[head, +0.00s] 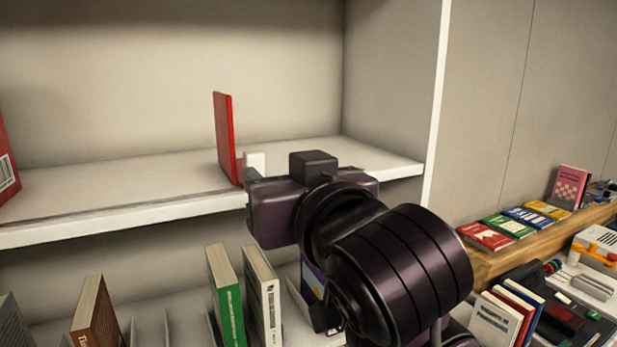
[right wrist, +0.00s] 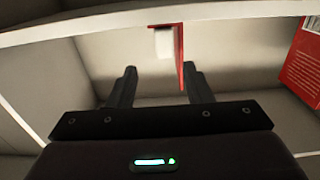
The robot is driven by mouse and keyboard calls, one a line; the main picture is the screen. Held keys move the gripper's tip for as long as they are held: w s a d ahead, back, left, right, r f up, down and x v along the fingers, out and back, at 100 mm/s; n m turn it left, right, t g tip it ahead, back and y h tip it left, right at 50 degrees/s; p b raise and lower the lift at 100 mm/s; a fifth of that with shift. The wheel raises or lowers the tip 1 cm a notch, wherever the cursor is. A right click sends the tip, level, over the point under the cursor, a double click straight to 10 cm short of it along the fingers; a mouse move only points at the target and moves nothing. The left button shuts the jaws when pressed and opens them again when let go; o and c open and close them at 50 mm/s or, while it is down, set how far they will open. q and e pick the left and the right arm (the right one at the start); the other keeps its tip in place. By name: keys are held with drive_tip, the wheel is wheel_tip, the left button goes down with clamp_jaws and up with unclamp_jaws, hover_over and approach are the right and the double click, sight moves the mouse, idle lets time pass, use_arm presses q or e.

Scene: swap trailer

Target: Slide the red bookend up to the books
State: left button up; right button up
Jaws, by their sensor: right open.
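The red bookend (head: 226,138) stands upright on the upper shelf, a thin red panel with a small white piece (head: 255,163) at its right side. In the right wrist view the bookend (right wrist: 180,62) shows ahead of my right gripper (right wrist: 160,70), close to the right-hand finger. The fingers are apart and hold nothing; whether one touches the bookend I cannot tell. In the head view my right gripper (head: 252,178) is at the shelf's front edge, its fingers mostly hidden. A red book (head: 6,165) is cut off at the far left; it also shows in the right wrist view (right wrist: 302,58). My left gripper is out of view.
The upper shelf (head: 110,190) is bare between the red book and the bookend. A side wall (head: 390,80) closes it on the right. Books, including a green one (head: 228,300), stand on the lower shelf. A wooden ledge (head: 500,262) with more books is at the right.

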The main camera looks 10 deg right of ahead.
sight(256, 157)
drive_tip(key=shift+w+a+r+p, duration=0.55)
drive_tip(key=shift+w+p, duration=0.25)
drive_tip(key=shift+p, duration=0.2)
drive_tip(key=p+x, duration=0.1)
drive_tip(key=x, duration=0.1)
drive_tip(key=shift+w+a+f, duration=0.1)
drive_tip(key=shift+w+a, duration=0.1)
drive_tip(key=shift+w, duration=0.15)
drive_tip(key=shift+w+a+f, duration=0.1)
drive_tip(key=shift+w, duration=0.35)
drive_tip(key=shift+w+a+f, duration=0.1)
drive_tip(key=shift+w+f, duration=0.05)
drive_tip(key=shift+w, duration=0.35)
drive_tip(key=c, duration=0.6)
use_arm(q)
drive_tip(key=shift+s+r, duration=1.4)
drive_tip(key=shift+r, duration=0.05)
use_arm(e)
clamp_jaws()
